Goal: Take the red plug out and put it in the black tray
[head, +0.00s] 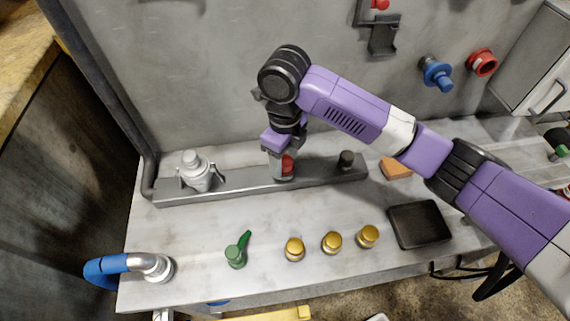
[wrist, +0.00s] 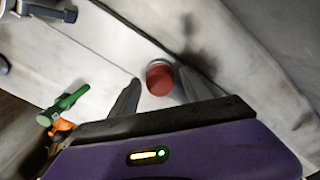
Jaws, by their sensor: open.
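The red plug (head: 287,165) sits upright on the grey metal rail at the back of the counter. In the wrist view the red plug (wrist: 160,78) shows as a round red top between the two fingers. My gripper (head: 282,160) points down at the plug, its fingers on either side of it; in the wrist view the gripper (wrist: 160,88) is open. I cannot tell whether a finger touches the plug. The black tray (head: 419,224) lies empty on the counter at the right, below my arm.
The grey rail (head: 235,182) also bears a silver fitting (head: 197,171) at left and a dark knob (head: 346,160) at right. A green-handled valve (head: 237,252) and three gold knobs (head: 332,242) stand in front. An orange block (head: 396,168) lies behind the tray.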

